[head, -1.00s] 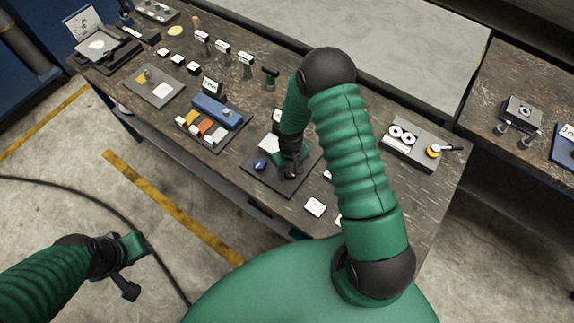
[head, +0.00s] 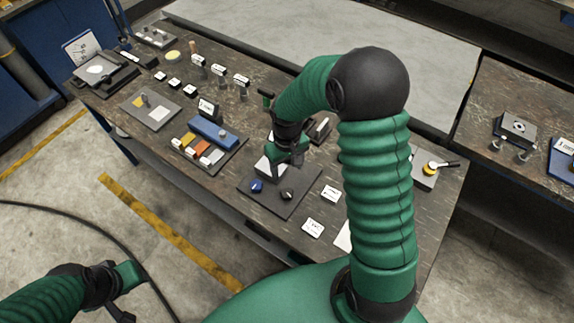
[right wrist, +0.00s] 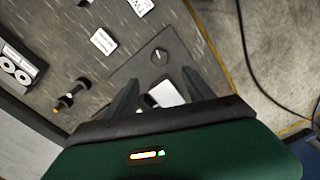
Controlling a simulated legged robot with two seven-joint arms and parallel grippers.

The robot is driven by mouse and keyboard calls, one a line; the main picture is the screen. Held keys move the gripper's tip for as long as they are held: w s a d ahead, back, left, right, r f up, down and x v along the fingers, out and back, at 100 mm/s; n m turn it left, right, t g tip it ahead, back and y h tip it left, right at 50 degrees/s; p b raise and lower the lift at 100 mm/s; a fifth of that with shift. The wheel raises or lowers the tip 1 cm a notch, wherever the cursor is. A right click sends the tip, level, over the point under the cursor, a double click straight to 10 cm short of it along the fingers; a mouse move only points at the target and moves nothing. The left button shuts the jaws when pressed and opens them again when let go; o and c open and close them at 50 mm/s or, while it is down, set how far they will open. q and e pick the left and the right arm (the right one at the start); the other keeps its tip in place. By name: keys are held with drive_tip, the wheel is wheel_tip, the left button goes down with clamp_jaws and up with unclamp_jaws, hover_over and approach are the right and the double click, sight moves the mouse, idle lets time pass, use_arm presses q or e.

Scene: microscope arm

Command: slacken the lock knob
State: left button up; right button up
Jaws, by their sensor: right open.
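A dark plate (head: 300,205) near the front edge of the bench carries a blue knob (head: 256,186) and a black round knob (head: 287,194). The black knob also shows in the right wrist view (right wrist: 159,57), with a white line on its top. No label tells which is the lock knob. My right gripper (head: 287,170) is open and empty above the back of the plate, apart from the black knob. In the wrist view its fingers (right wrist: 160,80) stand before a white block (right wrist: 168,93). My left gripper (head: 125,285) hangs low at left, off the bench; its jaws are unclear.
A tray with a blue block (head: 213,133) and coloured pieces lies left of the plate. White cards (head: 313,228) lie to its right. Several small stands (head: 220,75) fill the back.

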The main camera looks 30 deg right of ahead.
sight(287, 192)
drive_tip(key=shift+r, duration=0.95)
wheel_tip(287, 192, down, 17)
drive_tip(key=m+b, duration=0.7)
drive_tip(key=b, duration=0.4)
drive_tip(key=shift+w, duration=0.1)
